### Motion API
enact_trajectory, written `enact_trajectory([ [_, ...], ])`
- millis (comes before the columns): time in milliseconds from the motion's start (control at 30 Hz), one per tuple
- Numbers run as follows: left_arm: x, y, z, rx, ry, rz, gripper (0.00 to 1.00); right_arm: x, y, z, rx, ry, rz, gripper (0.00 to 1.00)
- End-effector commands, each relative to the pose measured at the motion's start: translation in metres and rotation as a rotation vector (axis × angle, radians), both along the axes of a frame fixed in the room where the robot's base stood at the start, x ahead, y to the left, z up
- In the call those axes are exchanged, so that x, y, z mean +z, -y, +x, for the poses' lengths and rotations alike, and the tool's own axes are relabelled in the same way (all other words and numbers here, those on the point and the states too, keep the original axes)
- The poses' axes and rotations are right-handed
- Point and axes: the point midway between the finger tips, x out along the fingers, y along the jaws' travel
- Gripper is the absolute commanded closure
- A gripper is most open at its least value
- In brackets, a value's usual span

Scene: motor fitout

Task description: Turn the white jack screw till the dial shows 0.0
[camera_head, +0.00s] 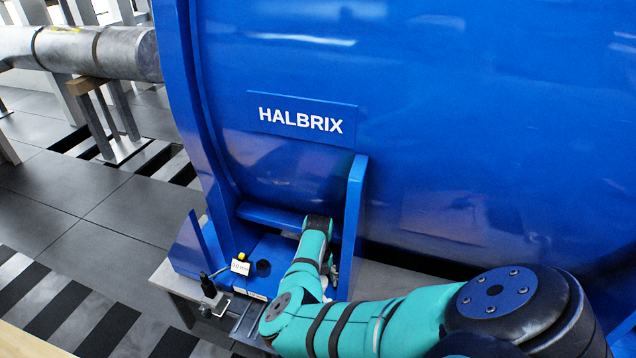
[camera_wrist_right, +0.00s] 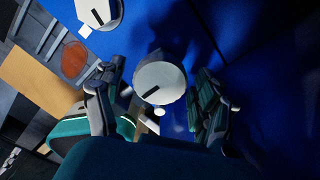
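In the right wrist view, a round white knob with a black line across its face (camera_wrist_right: 158,82) looks like the jack screw. It lies between the two fingers of my right gripper (camera_wrist_right: 159,70). The fingers are apart, with a gap visible on both sides of the knob. In the head view my right arm covers the knob, and the fingertips are hidden. A small white readout (camera_head: 240,267) stands on the blue motor foot; its figures are too small to read. My left gripper is not in view.
The blue motor housing (camera_head: 440,130) fills the right and rises over the foot. An upright blue rib (camera_head: 353,215) stands close beside my right wrist. A black clamp-like part (camera_head: 208,286) stands at the foot's left. Another white marked disc (camera_wrist_right: 97,12) shows in the wrist view.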

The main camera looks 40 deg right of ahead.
Motion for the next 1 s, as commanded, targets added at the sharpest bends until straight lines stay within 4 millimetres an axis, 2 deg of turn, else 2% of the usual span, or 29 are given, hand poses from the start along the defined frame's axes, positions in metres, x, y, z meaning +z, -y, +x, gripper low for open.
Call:
enact_trajectory([
  [333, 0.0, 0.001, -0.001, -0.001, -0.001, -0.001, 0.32, 0.007, 0.002, 0.003, -0.001, 0.005, -0.005, 0.24],
  [700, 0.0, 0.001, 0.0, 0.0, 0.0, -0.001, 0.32, 0.064, 0.002, 0.003, -0.001, 0.007, -0.005, 0.24],
  [833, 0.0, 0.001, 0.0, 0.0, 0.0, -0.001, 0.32, 0.074, 0.001, 0.002, 0.0, 0.004, -0.003, 0.24],
  [1000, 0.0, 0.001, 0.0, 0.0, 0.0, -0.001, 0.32, 0.077, 0.001, 0.001, 0.001, 0.003, -0.003, 0.24],
])
